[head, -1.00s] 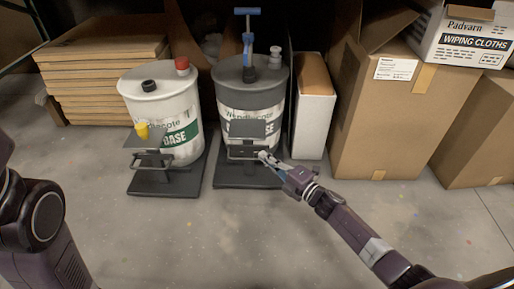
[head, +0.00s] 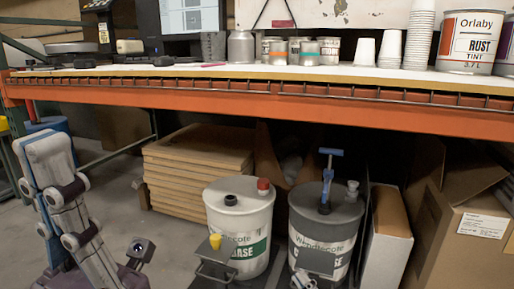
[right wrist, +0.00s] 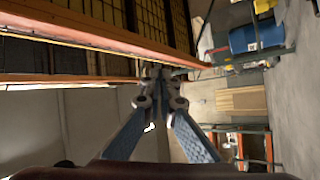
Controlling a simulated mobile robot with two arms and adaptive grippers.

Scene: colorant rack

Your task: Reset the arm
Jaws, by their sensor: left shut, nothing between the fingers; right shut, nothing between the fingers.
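My left gripper (head: 42,148) stands upright at the left edge of the head view, fingers together and pointing up, with nothing between them. It is in open space, left of the stacked boards and apart from the drums. My right gripper (right wrist: 163,72) is shut and empty in the right wrist view, its fingers meeting at the tips. In the head view, only a small part of it (head: 303,281) shows at the bottom edge, in front of the dark-topped drum (head: 318,222). Whether it touches the drum's stand is hidden.
An orange-edged workbench (head: 250,103) with cans and cups spans above. Under it are a white drum (head: 238,215), stacked boards (head: 195,170), a narrow white box (head: 388,240) and a cardboard box (head: 470,250). Bare floor lies at the left.

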